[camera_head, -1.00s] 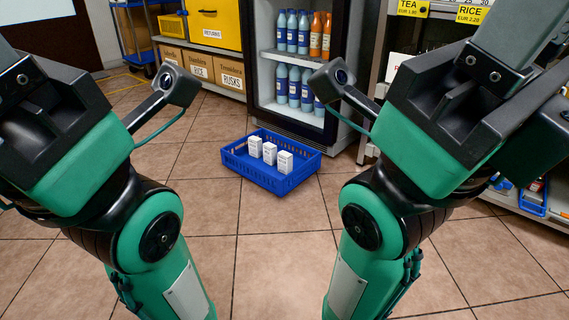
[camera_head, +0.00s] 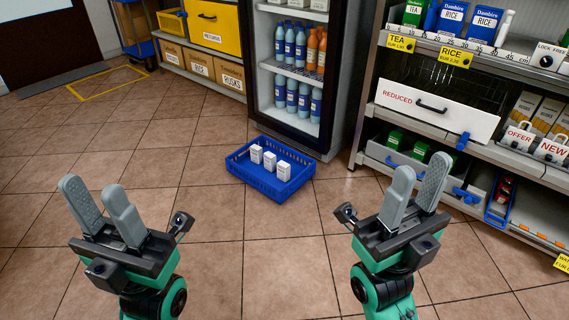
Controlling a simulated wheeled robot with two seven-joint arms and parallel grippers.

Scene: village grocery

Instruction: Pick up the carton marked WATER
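The blue crate (camera_head: 262,184) is open-topped, in front of the fridge. My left gripper (camera_head: 94,188) is open and empty, at lower left, well apart from the crate. My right gripper (camera_head: 420,167) is open and empty, at lower right, also apart from the crate.
A fridge (camera_head: 294,143) with bottles stands behind the crate. Shelving (camera_head: 440,127) with a drawer marked REDUCED (camera_head: 430,107) is at right. A low shelf with cardboard boxes (camera_head: 201,66) and yellow bins (camera_head: 217,28) is at back left. The tiled floor around the crate is clear.

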